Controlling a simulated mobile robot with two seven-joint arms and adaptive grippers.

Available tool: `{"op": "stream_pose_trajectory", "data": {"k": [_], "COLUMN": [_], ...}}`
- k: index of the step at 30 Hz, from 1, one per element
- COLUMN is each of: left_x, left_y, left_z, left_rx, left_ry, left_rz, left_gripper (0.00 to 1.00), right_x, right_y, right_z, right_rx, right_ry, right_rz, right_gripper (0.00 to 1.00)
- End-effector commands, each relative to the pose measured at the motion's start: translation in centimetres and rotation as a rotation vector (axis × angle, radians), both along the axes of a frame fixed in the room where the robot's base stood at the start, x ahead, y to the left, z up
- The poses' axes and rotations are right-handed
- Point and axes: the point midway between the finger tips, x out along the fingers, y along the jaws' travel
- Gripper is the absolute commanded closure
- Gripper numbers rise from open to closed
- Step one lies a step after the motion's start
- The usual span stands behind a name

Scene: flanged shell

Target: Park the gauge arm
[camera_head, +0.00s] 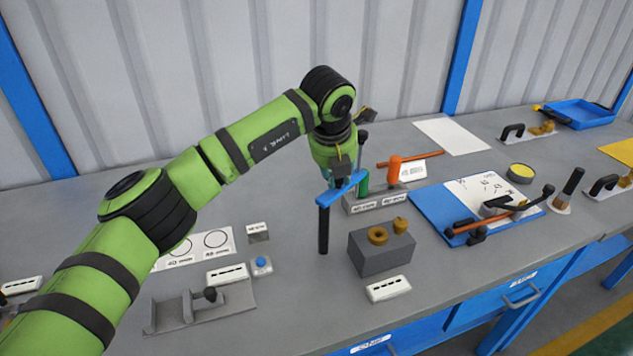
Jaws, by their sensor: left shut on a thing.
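My left gripper (345,172) reaches down over the middle of the bench, shut on a piece with a blue bar (341,188). A black rod (323,229) hangs upright from the left end of that bar. I cannot tell whether this piece is the gauge arm, or whether the rod touches the bench. The fingers partly hide the bar's right end. Just behind and to the right, a grey holder (376,202) carries a green upright piece (363,181) and an orange one (394,170) with a bar. My right gripper is not in view.
A grey block (381,253) with brass-coloured parts stands in front of the holder. A blue board (437,212) with paper and tools lies to the right. A grey fixture (200,304) is at front left. The bench left of the black rod has some clear room.

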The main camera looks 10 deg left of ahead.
Motion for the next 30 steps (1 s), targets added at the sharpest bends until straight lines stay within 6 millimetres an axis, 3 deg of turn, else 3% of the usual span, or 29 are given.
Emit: {"op": "stream_pose_trajectory", "data": {"k": [12, 27, 28, 29, 30], "left_x": [0.7, 0.8, 0.8, 0.8, 0.8], "left_y": [-0.5, -0.4, -0.4, -0.4, -0.4], "left_z": [0.6, 0.7, 0.7, 0.7, 0.7], "left_rx": [-0.008, -0.008, -0.008, -0.008, -0.007], "left_ry": [-0.019, -0.02, -0.02, -0.02, -0.019], "left_rz": [0.154, 0.175, 0.175, 0.175, 0.175], "left_gripper": [1.0, 1.0, 0.73, 0.61, 0.56], "right_x": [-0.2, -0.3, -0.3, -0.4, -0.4], "right_y": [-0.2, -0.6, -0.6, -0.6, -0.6], "right_z": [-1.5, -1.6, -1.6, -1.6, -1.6], "right_rx": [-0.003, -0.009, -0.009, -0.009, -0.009], "right_ry": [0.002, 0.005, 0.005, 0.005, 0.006], "right_rz": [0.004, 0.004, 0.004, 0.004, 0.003], "right_gripper": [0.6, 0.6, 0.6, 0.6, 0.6]}}
